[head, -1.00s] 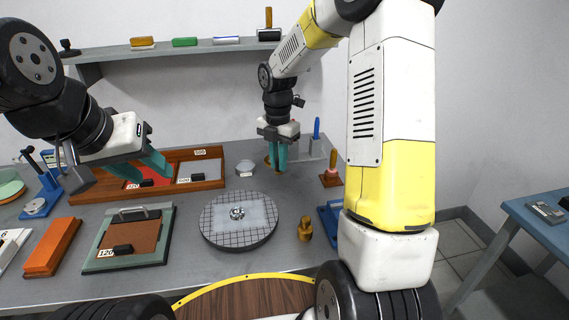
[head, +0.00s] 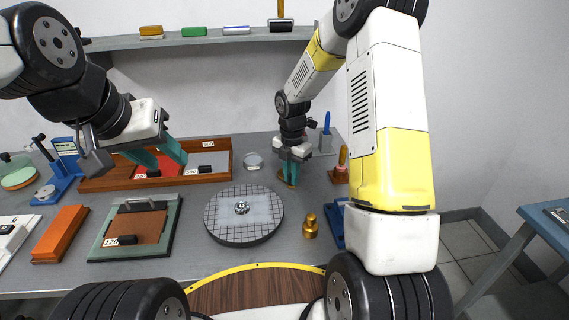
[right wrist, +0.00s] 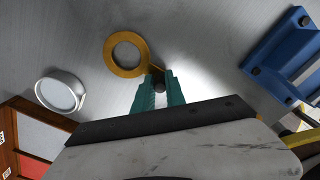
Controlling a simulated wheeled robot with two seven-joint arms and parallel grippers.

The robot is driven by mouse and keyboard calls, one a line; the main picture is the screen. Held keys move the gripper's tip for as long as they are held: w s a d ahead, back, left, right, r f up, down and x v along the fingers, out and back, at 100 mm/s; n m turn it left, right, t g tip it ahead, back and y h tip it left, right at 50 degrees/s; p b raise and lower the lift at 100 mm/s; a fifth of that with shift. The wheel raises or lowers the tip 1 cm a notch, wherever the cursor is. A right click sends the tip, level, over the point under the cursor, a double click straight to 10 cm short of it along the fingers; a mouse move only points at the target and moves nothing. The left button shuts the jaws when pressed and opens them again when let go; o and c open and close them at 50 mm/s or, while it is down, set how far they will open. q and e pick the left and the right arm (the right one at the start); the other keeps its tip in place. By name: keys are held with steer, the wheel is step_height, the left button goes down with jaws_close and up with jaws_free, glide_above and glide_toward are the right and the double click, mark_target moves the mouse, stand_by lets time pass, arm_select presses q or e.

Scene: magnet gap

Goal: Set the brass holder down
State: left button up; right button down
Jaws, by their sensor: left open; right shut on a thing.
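My left gripper (head: 160,157) is open and empty above the wooden tray.
A small round silver-rimmed dish (right wrist: 62,91) lies near the holder. A blue stand (right wrist: 283,50) is to the right. A gridded round plate (head: 243,230), a brass weight (head: 310,227) and a wooden-handled tool (head: 340,165) are nearby. Bare bench surrounds the ring.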

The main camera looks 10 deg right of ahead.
steer(key=shift+f, duration=0.15)
steer(key=c, duration=1.4)
jaws_free()
step_height(320, 180, up, 12)
steer(key=s+d+r+m+t, duration=0.2)
steer(key=s+r+m+t, duration=0.1)
steer(key=s+r+m, duration=0.85)
steer(key=shift+s+a+r+m+t+y, duration=0.1)
steer(key=shift+s+r+m+t+y, duration=0.4)
steer(key=shift+s+m, duration=1.85)
steer(key=shift+s+r+m+t+y, duration=0.25)
steer(key=shift+s+r+m+t, duration=0.35)
steer(key=shift+s+m, duration=1.75)
steer(key=shift+s+a+r+m+t+y, duration=0.1)
steer(key=shift+s+r+m+t+y, duration=0.4)
steer(key=shift+s+m, duration=1.85)
steer(key=shift+w+r+m, duration=0.15)
steer(key=shift+w+m, duration=0.25)
